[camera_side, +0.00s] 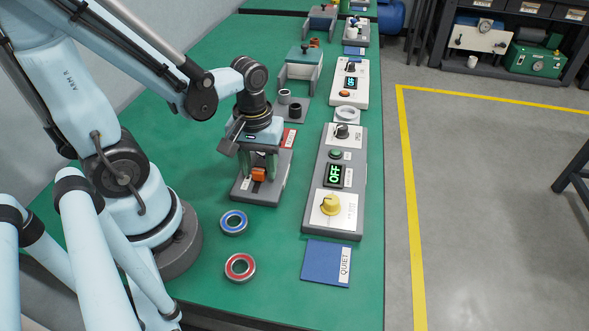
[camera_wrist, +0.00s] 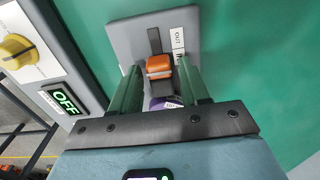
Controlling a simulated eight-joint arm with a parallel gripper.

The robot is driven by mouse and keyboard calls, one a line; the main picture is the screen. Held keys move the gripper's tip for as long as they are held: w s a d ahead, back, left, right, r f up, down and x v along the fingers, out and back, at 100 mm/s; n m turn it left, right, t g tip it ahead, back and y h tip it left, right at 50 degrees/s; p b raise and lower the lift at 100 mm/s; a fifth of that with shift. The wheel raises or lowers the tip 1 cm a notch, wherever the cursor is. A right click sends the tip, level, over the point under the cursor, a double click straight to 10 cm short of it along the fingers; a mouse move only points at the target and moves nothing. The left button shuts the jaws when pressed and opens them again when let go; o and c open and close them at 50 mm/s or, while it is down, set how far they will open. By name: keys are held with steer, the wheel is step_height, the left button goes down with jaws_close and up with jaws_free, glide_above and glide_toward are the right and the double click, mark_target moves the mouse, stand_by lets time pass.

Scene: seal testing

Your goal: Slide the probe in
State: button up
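The orange probe handle (camera_side: 259,174) sits in a slot of a grey fixture (camera_side: 257,195) on the green bench. In the wrist view the orange handle (camera_wrist: 159,67) is near the "OUT" end of the dark slot (camera_wrist: 155,40); a second label beside it is partly hidden. My gripper (camera_side: 259,165) points down over the fixture. In the wrist view its two green fingers (camera_wrist: 159,78) stand either side of the handle, with narrow gaps seeming to show. A purple round part (camera_wrist: 165,103) shows between the fingers, mostly hidden.
A grey control box (camera_side: 319,205) with a yellow knob and a display reading "OFF" stands right of the fixture. A blue-sealed bearing (camera_side: 233,222) and a red-sealed bearing (camera_side: 240,267) lie in front. A blue "QUIET" pad (camera_side: 322,264) lies near the bench's right edge. Other devices stand behind.

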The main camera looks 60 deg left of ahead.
mark_target(261, 168)
steer(key=shift+o, duration=0.4)
steer(key=shift+r, duration=0.1)
step_height(261, 168, up, 12)
stand_by(0.8)
steer(key=w+d+f+m+t, duration=0.1)
steer(key=w+d+m+t, duration=0.2)
steer(key=w+m+t, duration=0.3)
steer(key=m+t, duration=0.1)
steer(key=m, duration=0.2)
steer(key=shift+w, duration=0.15)
stand_by(1.8)
